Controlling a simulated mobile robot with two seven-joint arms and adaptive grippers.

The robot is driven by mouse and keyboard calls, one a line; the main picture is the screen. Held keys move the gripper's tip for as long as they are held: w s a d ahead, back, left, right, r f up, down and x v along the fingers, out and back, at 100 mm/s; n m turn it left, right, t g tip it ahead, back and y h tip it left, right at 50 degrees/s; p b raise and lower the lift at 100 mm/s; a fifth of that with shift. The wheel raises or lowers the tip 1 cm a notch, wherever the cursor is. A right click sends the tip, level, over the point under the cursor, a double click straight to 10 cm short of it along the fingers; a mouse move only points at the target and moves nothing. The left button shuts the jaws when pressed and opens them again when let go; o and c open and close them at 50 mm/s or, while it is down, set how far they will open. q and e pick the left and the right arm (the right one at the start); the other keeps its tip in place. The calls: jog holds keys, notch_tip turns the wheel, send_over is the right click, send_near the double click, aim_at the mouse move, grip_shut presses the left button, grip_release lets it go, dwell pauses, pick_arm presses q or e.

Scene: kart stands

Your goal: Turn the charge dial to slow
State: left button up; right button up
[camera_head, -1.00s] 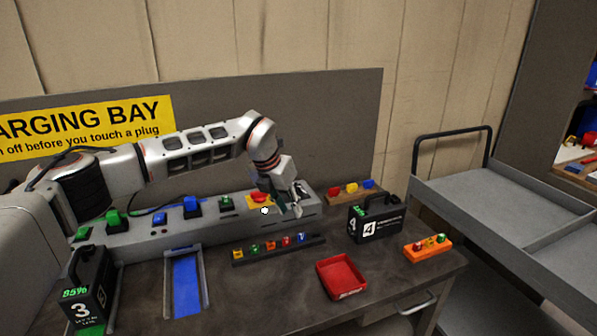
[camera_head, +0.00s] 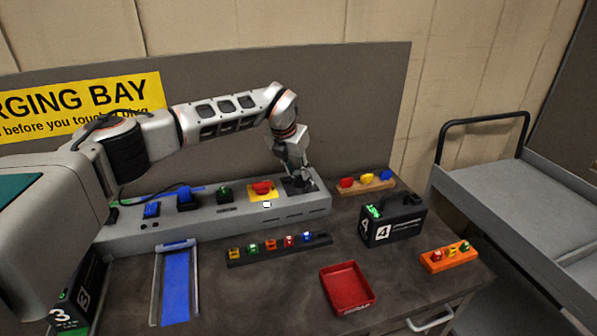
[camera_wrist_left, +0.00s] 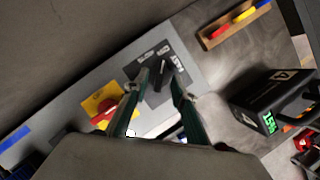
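The charge dial (camera_wrist_left: 160,79) is a black knob on a dark plate at the right end of the grey console (camera_head: 290,207). In the left wrist view the plate carries white lettering, with "FAST" legible on its right side. My left gripper (camera_head: 299,177) points down over this plate in the head view. In the left wrist view its two fingers (camera_wrist_left: 161,78) are apart, with the knob between or just beyond their tips; contact cannot be told. My right gripper is out of view.
A red knob on a yellow plate (camera_head: 263,198) sits just left of the dial. A wooden block with coloured pieces (camera_head: 367,184), a black battery case marked 4 (camera_head: 391,223), a red tray (camera_head: 346,289) and a fuse strip (camera_head: 279,250) lie around.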

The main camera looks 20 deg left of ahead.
pick_arm(q)
jog(key=shift+x, duration=0.9)
grip_shut()
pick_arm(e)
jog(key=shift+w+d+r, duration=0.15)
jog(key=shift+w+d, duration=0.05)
